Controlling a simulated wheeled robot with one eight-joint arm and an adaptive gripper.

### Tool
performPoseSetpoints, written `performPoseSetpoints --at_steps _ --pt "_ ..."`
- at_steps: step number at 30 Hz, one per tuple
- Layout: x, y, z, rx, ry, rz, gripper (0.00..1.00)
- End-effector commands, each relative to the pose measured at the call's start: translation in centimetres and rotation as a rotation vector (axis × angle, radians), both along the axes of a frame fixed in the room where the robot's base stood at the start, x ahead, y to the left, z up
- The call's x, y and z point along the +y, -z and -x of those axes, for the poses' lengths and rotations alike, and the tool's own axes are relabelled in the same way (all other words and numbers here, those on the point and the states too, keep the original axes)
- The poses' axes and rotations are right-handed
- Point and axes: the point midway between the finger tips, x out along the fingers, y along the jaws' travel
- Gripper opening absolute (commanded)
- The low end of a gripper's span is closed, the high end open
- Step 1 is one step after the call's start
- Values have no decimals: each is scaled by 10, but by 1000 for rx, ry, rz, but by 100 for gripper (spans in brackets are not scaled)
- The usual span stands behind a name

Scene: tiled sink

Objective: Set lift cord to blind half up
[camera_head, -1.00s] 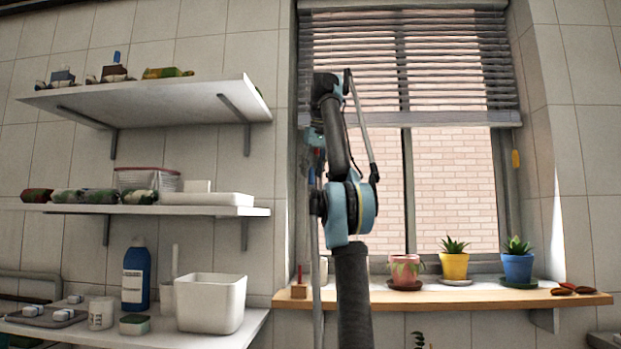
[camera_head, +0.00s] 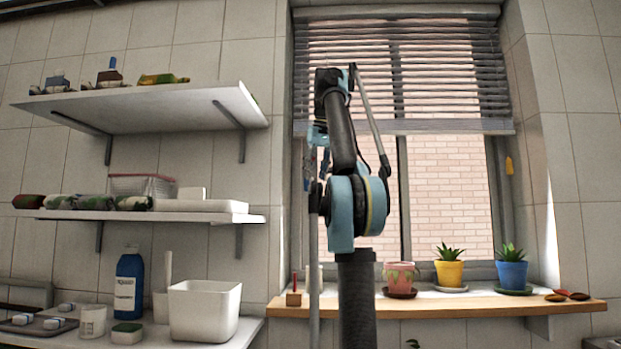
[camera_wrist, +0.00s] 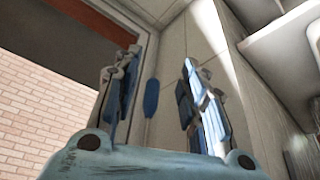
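The grey slatted blind (camera_head: 400,75) covers the upper part of the window, with its bottom rail (camera_head: 455,127) roughly level and bare glass below. A blue cord pull (camera_wrist: 151,98) hangs against the left window recess and shows between my fingers in the wrist view. It looks farther off than the fingertips, and its cord is too thin to make out. A yellow-orange pull (camera_head: 509,166) hangs at the window's right side. My gripper (camera_wrist: 158,85) is open, with its fingers apart and nothing held. In the head view my gripper is partly hidden behind my arm.
A wooden sill (camera_head: 440,303) carries a pink pot (camera_head: 400,277), a yellow pot (camera_head: 449,272) and a blue pot (camera_head: 512,273). Wall shelves (camera_head: 150,105) with several items stand left of the window. The space in front of the right window half is clear.

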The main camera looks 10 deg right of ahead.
Motion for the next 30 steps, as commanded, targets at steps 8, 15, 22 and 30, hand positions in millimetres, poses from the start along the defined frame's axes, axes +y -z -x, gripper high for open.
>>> performPoseSetpoints --at_steps 8,15,22,30 --pt "-7 0 35 0 2 -1 39" --pt "-9 0 48 0 -1 -1 39" --pt "-9 0 50 0 -1 -1 39" --pt "-9 0 49 0 -1 -1 39"
